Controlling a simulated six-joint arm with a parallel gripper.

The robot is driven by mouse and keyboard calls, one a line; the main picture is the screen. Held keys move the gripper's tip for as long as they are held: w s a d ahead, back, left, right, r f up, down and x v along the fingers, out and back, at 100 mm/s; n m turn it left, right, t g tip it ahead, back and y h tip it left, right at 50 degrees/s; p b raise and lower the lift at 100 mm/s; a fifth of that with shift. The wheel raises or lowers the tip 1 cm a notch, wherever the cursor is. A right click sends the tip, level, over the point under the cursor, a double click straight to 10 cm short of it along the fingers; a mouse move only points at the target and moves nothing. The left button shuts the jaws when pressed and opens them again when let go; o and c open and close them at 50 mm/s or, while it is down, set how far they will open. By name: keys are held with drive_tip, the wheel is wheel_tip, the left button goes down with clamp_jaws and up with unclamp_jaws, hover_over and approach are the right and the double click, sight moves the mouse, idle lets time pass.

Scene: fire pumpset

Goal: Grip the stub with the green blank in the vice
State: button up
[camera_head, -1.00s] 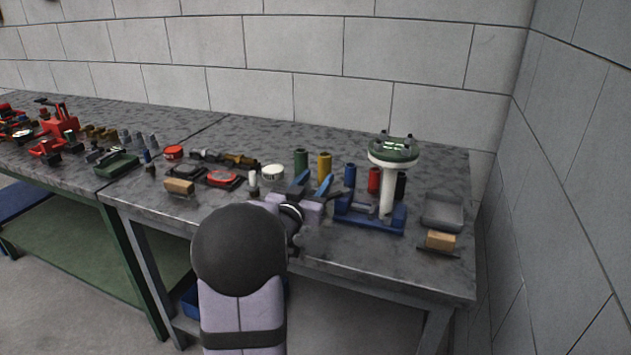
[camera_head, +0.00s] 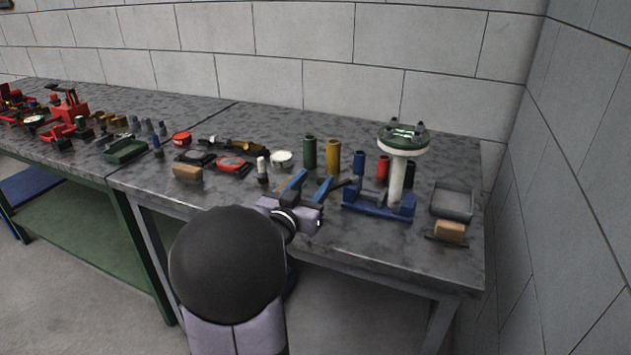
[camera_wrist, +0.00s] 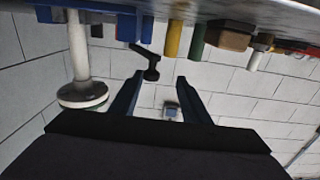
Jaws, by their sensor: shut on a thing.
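The stub (camera_head: 397,180), a white pipe with a wide flange, stands upright in the blue vice (camera_head: 378,209), between its jaws. The green blank (camera_head: 405,132) sits on top of the flange. The stub shows inverted in the wrist view (camera_wrist: 78,45), with the vice (camera_wrist: 118,20) beside it. My gripper (camera_head: 311,180) is just left of the vice. Its blue fingers stand apart. A black cranked handle (camera_wrist: 150,62) at the vice's side is at the fingertips in the wrist view (camera_wrist: 160,78); the exact contact is hard to see.
Green (camera_head: 309,152) and yellow (camera_head: 333,157) cylinders stand behind my gripper. Small blue, red and black cylinders stand behind the vice. A grey tray (camera_head: 453,215) and a wooden-backed brush (camera_head: 449,231) lie to the right. Bare tabletop lies in front of the vice.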

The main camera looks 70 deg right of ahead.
drive_tip(key=shift+w+a, duration=0.1)
drive_tip(key=shift+w, duration=0.1)
drive_tip(key=a, duration=0.2)
drive_tip(key=s+a, duration=0.1)
drive_tip(key=a, duration=0.2)
drive_tip(key=shift+s+a+f, duration=0.1)
drive_tip(key=shift+s+a, duration=0.15)
drive_tip(key=shift+a, duration=0.15)
drive_tip(key=shift+s+a+b, duration=0.2)
drive_tip(key=shift+a+b, duration=0.3)
drive_tip(key=shift+a, duration=0.1)
drive_tip(key=shift+s+a+b, duration=0.15)
drive_tip(key=shift+a+b, duration=0.3)
drive_tip(key=shift+a, duration=0.1)
